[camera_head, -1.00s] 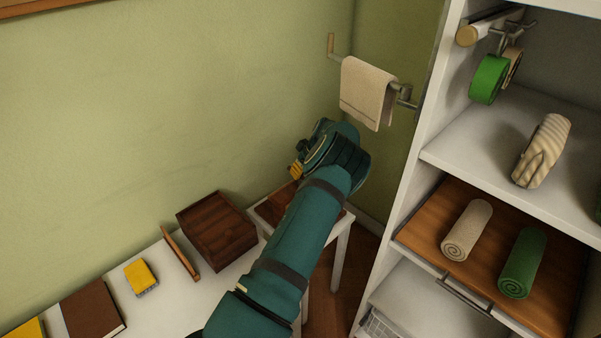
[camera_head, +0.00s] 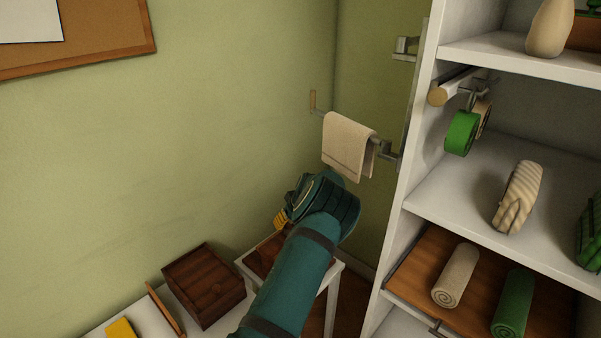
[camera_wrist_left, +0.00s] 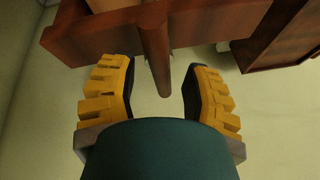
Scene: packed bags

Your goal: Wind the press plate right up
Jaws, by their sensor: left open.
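The press is a brown wooden piece (camera_head: 262,258) on a small white stand, mostly hidden behind my left arm in the head view. In the left wrist view a dark wooden beam (camera_wrist_left: 215,22) crosses the top, with a rounded wooden bar (camera_wrist_left: 153,45) reaching down from it. My left gripper (camera_head: 281,220) is at the press; in the left wrist view its yellow fingers (camera_wrist_left: 160,92) stand apart on either side of the bar's end, with gaps showing. The press plate cannot be made out clearly. My right gripper is not in view.
A dark wooden box (camera_head: 207,283) stands left of the stand. A towel (camera_head: 348,150) hangs on a wall rail above the gripper. White shelving (camera_head: 470,187) on the right holds rolled mats (camera_head: 456,275), gloves and green tape (camera_head: 461,132).

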